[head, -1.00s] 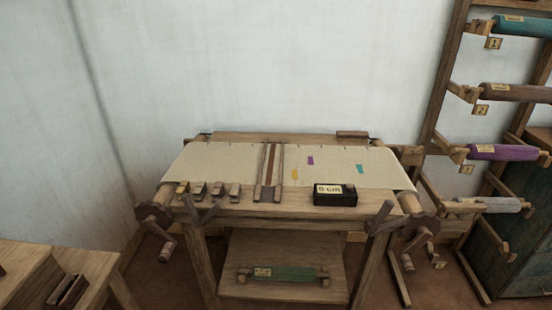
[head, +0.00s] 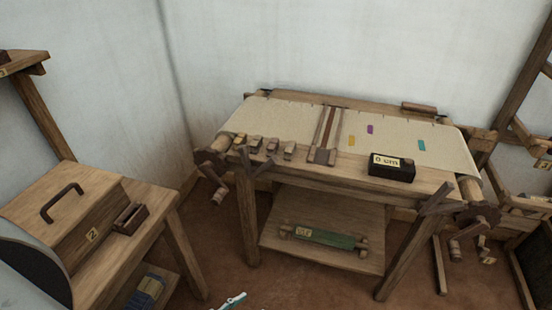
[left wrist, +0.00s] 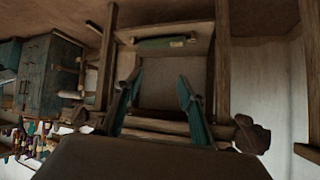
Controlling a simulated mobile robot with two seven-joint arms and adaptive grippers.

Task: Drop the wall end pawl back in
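The loom (head: 300,170) stands in the middle of the head view with pale cloth (head: 285,112) across its top. A toothed wooden wheel (head: 208,160) sits at its left end, by the room corner, with a wooden lever piece (head: 246,160) beside it. A similar wheel (head: 480,214) and lever (head: 434,200) are at the right end. I cannot tell whether either pawl touches its teeth. My left gripper (left wrist: 158,79) is open and empty in the left wrist view; a pale-teal tip (head: 232,301) at the head view's bottom edge seems part of it. My right gripper is not visible.
A black box reading 0 cm (head: 391,168) and several small wooden blocks (head: 272,146) lie along the loom's front. A green roll (head: 322,237) lies on its lower shelf. A bench (head: 160,205) at left carries a handled box marked 2 (head: 75,215). Floor between them is clear.

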